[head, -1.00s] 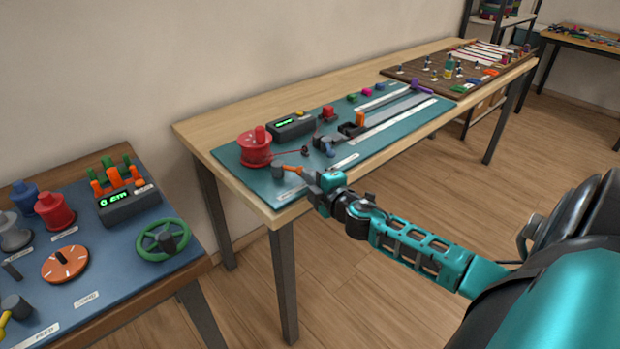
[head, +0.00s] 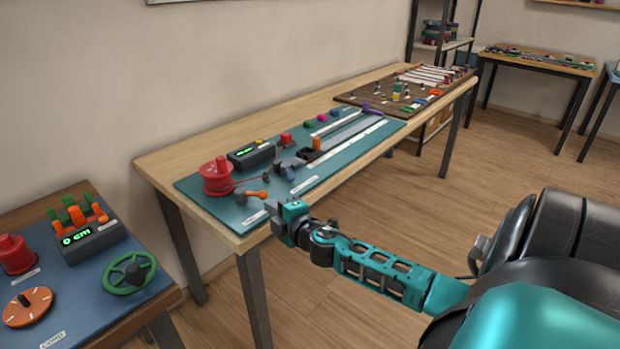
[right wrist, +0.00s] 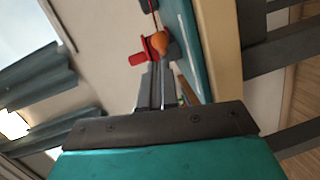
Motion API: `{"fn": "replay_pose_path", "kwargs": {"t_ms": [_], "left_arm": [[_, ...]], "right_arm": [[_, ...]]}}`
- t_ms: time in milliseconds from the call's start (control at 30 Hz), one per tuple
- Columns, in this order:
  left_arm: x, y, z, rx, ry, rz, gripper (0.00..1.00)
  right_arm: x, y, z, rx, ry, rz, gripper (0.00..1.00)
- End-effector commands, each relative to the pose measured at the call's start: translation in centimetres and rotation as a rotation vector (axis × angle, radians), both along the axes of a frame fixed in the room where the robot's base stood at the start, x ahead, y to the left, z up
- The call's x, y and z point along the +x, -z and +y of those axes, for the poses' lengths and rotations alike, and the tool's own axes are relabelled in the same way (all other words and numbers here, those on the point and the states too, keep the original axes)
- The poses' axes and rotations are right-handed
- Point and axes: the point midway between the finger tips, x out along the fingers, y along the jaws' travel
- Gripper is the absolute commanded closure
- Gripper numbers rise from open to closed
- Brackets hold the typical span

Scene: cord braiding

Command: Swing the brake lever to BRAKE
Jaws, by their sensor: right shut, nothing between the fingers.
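The brake lever (head: 257,194) is a short orange arm on a grey post, at the near left end of the teal board (head: 215,206). It points right in the head view. A label lies in front of it, too small to read. My right gripper (head: 273,210) is just in front of the lever's tip, near the table's front edge. A small gap seems to show between them. In the right wrist view my shut fingers (right wrist: 156,88) reach towards an orange rounded end (right wrist: 158,43), likely the lever's knob; contact cannot be told. My left gripper is out of view.
A red spool (head: 217,178) with a cord stands behind the lever, beside a black display box (head: 251,156). Sliders and rails run along the board to the right. A second table with a green handwheel (head: 130,272) is at left. Open floor lies in front.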

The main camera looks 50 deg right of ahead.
Motion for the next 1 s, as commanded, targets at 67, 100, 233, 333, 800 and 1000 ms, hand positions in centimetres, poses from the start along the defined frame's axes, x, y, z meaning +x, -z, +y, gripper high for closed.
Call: {"fn": "replay_pose_path", "kwargs": {"t_ms": [67, 100, 233, 333, 800, 1000], "left_arm": [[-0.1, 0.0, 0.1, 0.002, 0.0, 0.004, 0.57], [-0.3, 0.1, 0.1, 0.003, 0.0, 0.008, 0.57], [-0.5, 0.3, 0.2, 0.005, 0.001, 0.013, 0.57], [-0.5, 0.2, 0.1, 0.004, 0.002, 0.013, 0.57], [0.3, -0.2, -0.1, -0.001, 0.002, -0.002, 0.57], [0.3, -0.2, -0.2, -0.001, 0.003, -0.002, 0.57]], "right_arm": [[-0.6, -0.1, -0.1, -0.001, 0.0, 0.002, 1.0], [-1.4, -0.1, -0.2, 0.0, -0.001, 0.003, 1.0], [-3.6, -0.4, -0.4, 0.0, -0.001, 0.003, 1.0], [-5.2, -0.7, -0.6, 0.0, -0.002, 0.003, 1.0], [-9.7, -1.4, -1.1, 0.0, -0.001, 0.0, 1.0], [-9.8, -1.4, -1.1, 0.0, 0.0, 0.0, 1.0]]}}
